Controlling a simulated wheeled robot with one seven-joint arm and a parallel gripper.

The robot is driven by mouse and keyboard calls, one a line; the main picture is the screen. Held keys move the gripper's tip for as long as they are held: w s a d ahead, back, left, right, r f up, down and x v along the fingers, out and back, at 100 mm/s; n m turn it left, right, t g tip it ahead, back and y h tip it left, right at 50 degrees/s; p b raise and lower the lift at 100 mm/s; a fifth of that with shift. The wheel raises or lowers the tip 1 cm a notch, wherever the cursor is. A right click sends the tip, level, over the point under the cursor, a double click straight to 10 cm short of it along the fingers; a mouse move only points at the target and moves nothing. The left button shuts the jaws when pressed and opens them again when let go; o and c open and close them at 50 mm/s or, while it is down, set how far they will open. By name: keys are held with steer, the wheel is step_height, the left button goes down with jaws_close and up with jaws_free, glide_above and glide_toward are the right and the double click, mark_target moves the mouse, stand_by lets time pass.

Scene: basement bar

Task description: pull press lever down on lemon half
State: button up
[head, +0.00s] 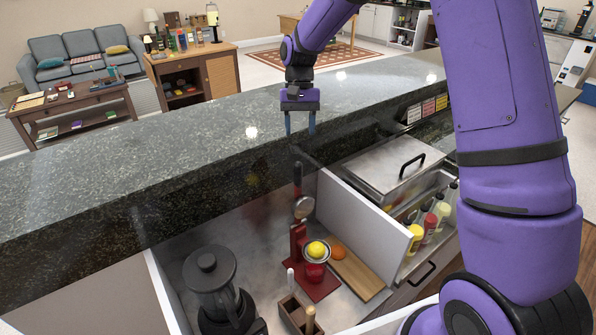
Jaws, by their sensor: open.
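The red citrus press (297,245) stands in the recessed bar well, with a red base and upright. Its lever (297,180) points up, with a dark handle at the top and a metal press head (304,207) below. A yellow lemon half (316,248) sits in the press's cup (315,262), under the raised head. My gripper (300,131) points down with its two fingers apart and nothing between them. It appears above the lever's top end in the picture; the exact gap in depth cannot be told.
A wooden board (357,275) with an orange fruit (338,252) is right of the press. A blender (217,290) stands left, and a wooden caddy (296,315) is in front. White dividers (362,215) and the dark stone counter (180,160) bound the well. Bottles (430,225) stand right.

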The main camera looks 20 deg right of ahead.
mark_target(298, 171)
steer(key=x, duration=0.8)
steer(key=w+x, duration=0.1)
steer(key=x, duration=0.3)
steer(key=shift+a+f, duration=0.15)
steer(key=shift+f, duration=0.1)
jaws_close()
